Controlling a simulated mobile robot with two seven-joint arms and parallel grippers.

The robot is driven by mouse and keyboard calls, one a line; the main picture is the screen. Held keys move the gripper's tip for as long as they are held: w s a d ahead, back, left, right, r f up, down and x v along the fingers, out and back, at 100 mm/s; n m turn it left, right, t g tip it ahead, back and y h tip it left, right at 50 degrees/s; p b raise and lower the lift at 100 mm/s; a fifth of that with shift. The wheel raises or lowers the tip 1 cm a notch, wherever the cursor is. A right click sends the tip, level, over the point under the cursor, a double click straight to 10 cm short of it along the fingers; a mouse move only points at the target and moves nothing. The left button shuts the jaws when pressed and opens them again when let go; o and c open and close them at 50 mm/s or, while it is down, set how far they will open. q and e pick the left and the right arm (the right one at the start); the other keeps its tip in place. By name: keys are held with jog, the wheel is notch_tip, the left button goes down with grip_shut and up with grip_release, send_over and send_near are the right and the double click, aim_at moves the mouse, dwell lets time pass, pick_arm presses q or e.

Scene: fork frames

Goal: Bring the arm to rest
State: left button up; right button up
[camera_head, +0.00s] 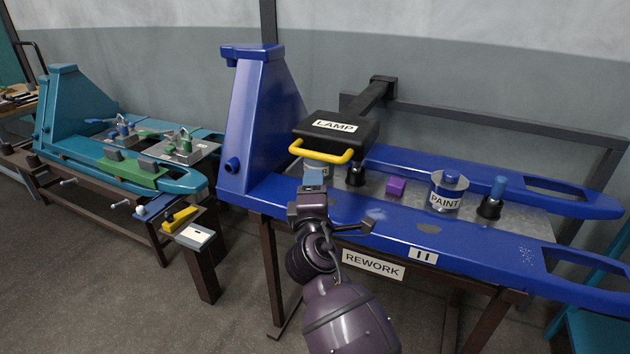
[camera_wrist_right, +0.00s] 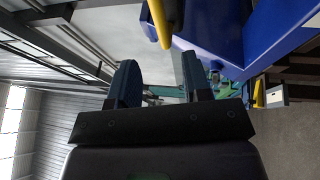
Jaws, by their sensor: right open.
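My right gripper (camera_head: 314,179) reaches up from the bottom of the head view, in front of the blue bench's near edge. It is just below the yellow handle (camera_head: 321,153) of the black lamp box (camera_head: 338,131). In the right wrist view my right gripper (camera_wrist_right: 158,82) shows its two dark fingers spread apart, with nothing held between them. The yellow handle (camera_wrist_right: 159,22) is ahead of the fingers there; I cannot tell the exact gap. My left gripper is not in view.
The blue bench (camera_head: 390,230) bears a paint can (camera_head: 447,193), a purple block (camera_head: 396,187) and a blue-topped black holder (camera_head: 491,198). A teal bench (camera_head: 185,181) with clamps stands at the left. The floor (camera_head: 130,300) at lower left is bare.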

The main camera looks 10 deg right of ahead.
dwell(0.3)
pick_arm(q)
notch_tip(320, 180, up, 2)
jog(key=p, duration=0.2)
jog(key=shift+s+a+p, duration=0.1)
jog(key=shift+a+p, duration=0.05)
jog(key=shift+p, duration=0.2)
pick_arm(e)
jog(key=s+d+f+m+g+y, duration=0.1)
jog(key=s+d+f+m+g, duration=0.2)
jog(key=s+f, duration=0.6)
jog(key=s+d+f+m+g+y, duration=0.1)
jog(key=s+d+f+m+g, duration=0.2)
jog(key=s+d+f+m, duration=0.4)
jog(key=s+d+f+m+g+y, duration=0.1)
jog(key=s+d+f+m, duration=0.5)
jog(key=s, duration=1.5)
jog(key=d+f+g, duration=0.1)
jog(key=d+f, duration=0.3)
jog(key=f, duration=0.1)
jog(key=shift+s+d+f+g, duration=0.15)
jog(key=shift+s+f+g, duration=0.1)
jog(key=shift+f+g, duration=0.15)
